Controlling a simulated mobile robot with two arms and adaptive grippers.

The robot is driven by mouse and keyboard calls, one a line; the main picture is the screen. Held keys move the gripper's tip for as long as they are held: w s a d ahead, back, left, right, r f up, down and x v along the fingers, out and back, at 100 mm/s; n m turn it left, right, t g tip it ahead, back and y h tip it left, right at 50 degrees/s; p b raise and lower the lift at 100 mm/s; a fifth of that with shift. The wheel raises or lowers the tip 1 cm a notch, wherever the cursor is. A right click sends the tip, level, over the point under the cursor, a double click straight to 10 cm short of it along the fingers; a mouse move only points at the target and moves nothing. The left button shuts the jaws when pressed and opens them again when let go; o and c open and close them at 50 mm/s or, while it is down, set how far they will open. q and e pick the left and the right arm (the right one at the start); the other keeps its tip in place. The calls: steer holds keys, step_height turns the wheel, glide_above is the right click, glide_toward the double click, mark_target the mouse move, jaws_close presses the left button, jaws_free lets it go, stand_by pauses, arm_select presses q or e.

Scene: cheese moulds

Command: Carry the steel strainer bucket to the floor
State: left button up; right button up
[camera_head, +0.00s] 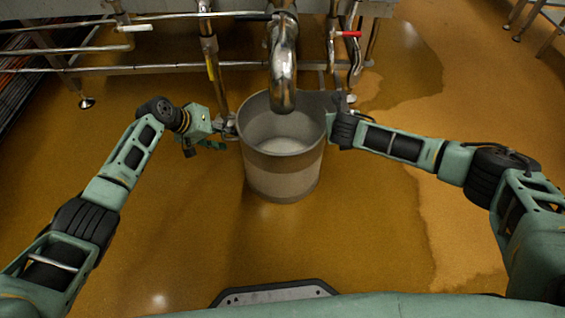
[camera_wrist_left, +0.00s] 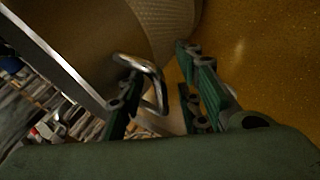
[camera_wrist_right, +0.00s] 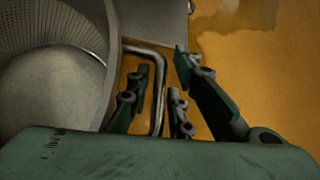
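The steel strainer bucket (camera_head: 283,178) is upright below the steel outlet pipe (camera_head: 283,70), which hides part of its opening. Whether its base touches the floor is hard to tell. My left gripper (camera_head: 230,129) is at the bucket's left side. In the left wrist view its fingers (camera_wrist_left: 162,95) stand apart, with a bent side handle (camera_wrist_left: 152,72) between them. My right gripper (camera_head: 332,115) is at the right side. In the right wrist view its fingers (camera_wrist_right: 160,85) are also apart, with the other handle (camera_wrist_right: 157,68) between them. The bucket's perforated wall (camera_wrist_right: 50,30) shows there.
The ochre floor (camera_head: 190,235) is open in front and to both sides, with a wet-looking patch (camera_head: 440,215) at right. Behind the bucket are steel pipes (camera_head: 150,68) and a valve with a red handle (camera_head: 348,34).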

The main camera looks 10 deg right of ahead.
steer(key=shift+c, duration=0.2)
arm_select(q)
steer(key=c, duration=0.6)
arm_select(e)
jaws_close()
arm_select(q)
jaws_close()
steer(key=shift+w+r, duration=0.1)
steer(key=shift+r, duration=0.1)
arm_select(e)
steer(key=shift+r, duration=0.15)
